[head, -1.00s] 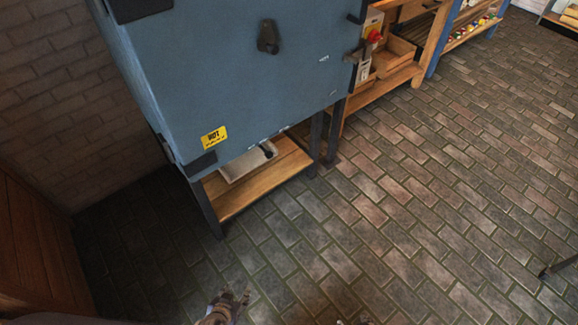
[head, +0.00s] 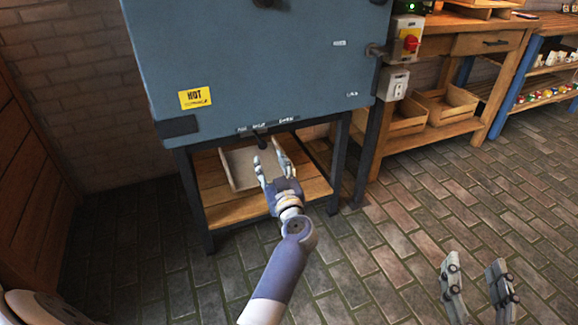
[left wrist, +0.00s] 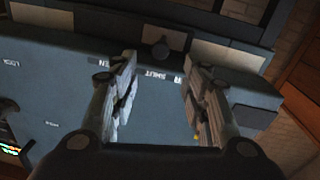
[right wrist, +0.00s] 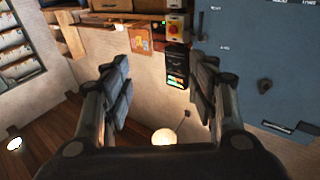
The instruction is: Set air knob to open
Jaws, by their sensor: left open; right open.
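The small dark air knob (head: 262,142) is at the lower front edge of the blue-grey kiln (head: 250,70), below a row of small white labels. In the left wrist view the knob (left wrist: 160,50) shows beyond the fingers, by labels reading SHUT and, partly hidden, what looks like OPEN. Its exact setting is hard to tell. My left gripper (head: 268,158) is open and empty, just below and in front of the knob, with its fingers spread to either side; no contact is clear. My right gripper (head: 474,272) is open and empty, low at the right, away from the kiln.
A wooden shelf (head: 235,211) with a pale tray (head: 237,168) is under the kiln, between dark legs. A control box with a red switch (head: 411,43) and a wooden bench (head: 440,140) stand to the right. The brick floor in front is clear.

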